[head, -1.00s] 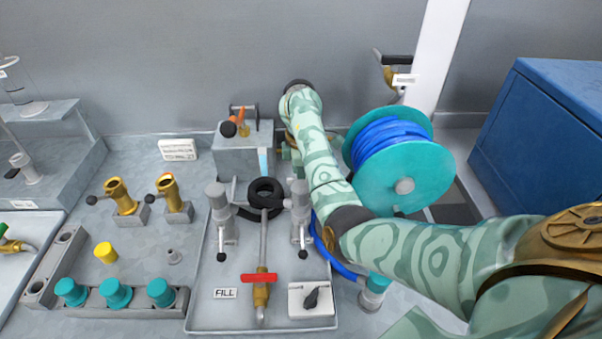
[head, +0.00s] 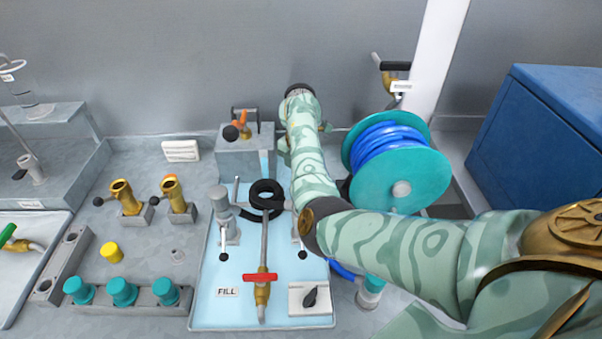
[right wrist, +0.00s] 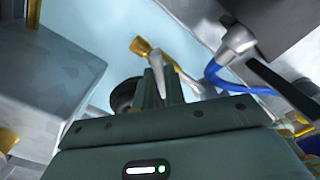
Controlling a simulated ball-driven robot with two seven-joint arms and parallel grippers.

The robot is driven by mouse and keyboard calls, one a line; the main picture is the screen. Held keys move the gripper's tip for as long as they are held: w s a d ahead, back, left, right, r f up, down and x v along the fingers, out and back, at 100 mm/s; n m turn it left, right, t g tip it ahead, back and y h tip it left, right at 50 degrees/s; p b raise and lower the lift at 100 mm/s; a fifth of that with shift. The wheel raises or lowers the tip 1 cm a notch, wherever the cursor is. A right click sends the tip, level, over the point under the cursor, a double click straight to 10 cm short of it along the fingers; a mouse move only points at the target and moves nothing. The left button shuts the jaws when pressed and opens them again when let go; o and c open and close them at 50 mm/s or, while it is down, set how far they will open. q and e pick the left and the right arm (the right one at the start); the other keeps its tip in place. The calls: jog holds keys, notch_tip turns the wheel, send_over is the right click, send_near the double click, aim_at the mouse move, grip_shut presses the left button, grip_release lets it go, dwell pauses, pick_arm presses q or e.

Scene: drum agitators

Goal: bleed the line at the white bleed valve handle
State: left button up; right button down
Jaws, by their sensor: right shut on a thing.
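In the right wrist view my right gripper (right wrist: 162,84) has its two dark green fingers shut on the pale handle (right wrist: 157,63) of a small valve. The valve's brass body (right wrist: 140,45) shows just beyond the fingertips. In the head view my right arm reaches over the back right of the tray and hides the gripper and this handle. My left gripper is in neither view.
A teal reel of blue hose (head: 401,176) stands right of my arm. A grey block (head: 240,160) with an orange valve stands behind.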

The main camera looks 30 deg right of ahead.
jog(key=n+p, duration=0.1)
jog(key=n, duration=0.3)
jog(key=shift+w+a, duration=0.1)
jog(key=shift+n+p, duration=0.75)
jog(key=shift+n, duration=1.05)
jog(key=c, duration=1.5)
grip_release()
jog(key=shift+o, duration=0.2)
notch_tip(320, 180, up, 16)
jog(key=p, duration=0.5)
jog(key=shift+r, duration=0.15)
